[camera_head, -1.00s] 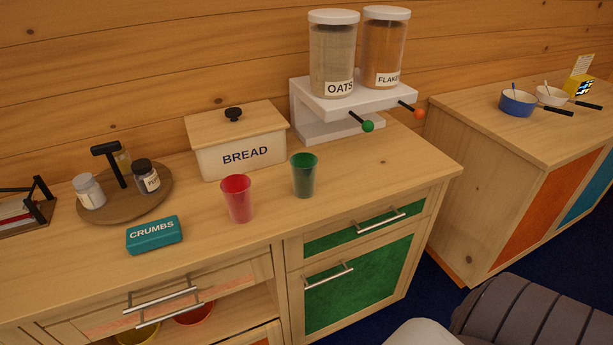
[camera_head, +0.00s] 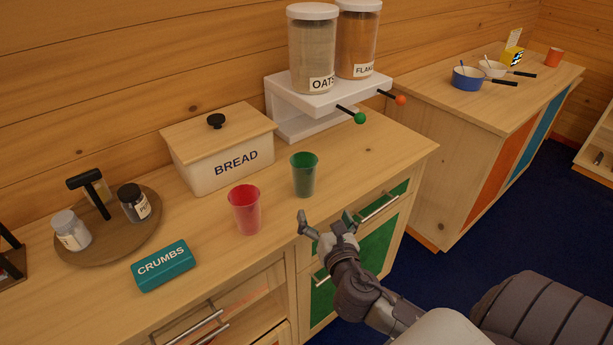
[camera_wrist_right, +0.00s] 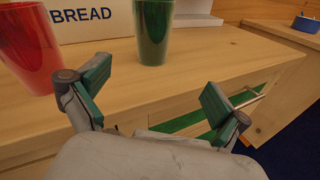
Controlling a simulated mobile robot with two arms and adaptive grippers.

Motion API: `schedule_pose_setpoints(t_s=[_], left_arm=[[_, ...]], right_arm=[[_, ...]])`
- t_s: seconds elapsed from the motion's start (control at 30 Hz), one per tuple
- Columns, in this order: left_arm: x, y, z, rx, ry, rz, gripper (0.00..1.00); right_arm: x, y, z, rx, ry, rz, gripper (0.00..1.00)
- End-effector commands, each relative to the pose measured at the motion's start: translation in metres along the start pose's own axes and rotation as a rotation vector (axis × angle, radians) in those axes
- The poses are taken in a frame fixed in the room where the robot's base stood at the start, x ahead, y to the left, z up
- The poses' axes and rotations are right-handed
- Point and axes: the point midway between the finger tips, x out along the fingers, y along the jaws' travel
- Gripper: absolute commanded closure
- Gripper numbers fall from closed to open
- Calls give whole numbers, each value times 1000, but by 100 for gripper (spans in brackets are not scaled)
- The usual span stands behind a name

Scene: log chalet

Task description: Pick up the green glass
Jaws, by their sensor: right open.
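The green glass (camera_head: 304,175) stands upright on the wooden counter, in front of the cereal dispenser and right of the bread box. It also shows in the right wrist view (camera_wrist_right: 153,30), beyond the fingers, its top cut off. My right gripper (camera_head: 318,222) is open and empty at the counter's front edge, a little in front of the glass and apart from it. In the right wrist view the two green-padded fingers (camera_wrist_right: 152,96) are spread wide, with bare counter between them and the glass. My left gripper is not in view.
A red glass (camera_head: 245,209) stands left of the green one, close by. The bread box (camera_head: 220,150) is behind them. The dispenser (camera_head: 330,95) has knobs sticking out behind the green glass. A teal crumbs box (camera_head: 163,266) lies front left. The counter right of the glass is clear.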

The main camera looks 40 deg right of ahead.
Motion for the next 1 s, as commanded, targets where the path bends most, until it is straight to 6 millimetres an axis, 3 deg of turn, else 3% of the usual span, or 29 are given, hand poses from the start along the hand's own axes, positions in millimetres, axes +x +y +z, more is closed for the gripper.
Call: schedule_pose_setpoints(t_s=[0.1,0.2,0.6,0.83,1.0], left_arm=[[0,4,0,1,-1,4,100],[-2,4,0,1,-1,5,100],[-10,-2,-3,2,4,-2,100],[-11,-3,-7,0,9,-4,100],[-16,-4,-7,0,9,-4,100]], right_arm=[[3,11,22,-178,-75,48,0],[8,15,30,-239,-101,61,0],[78,21,36,-242,-101,61,0],[94,22,37,-239,-100,60,0],[120,25,39,-238,-99,59,0]])
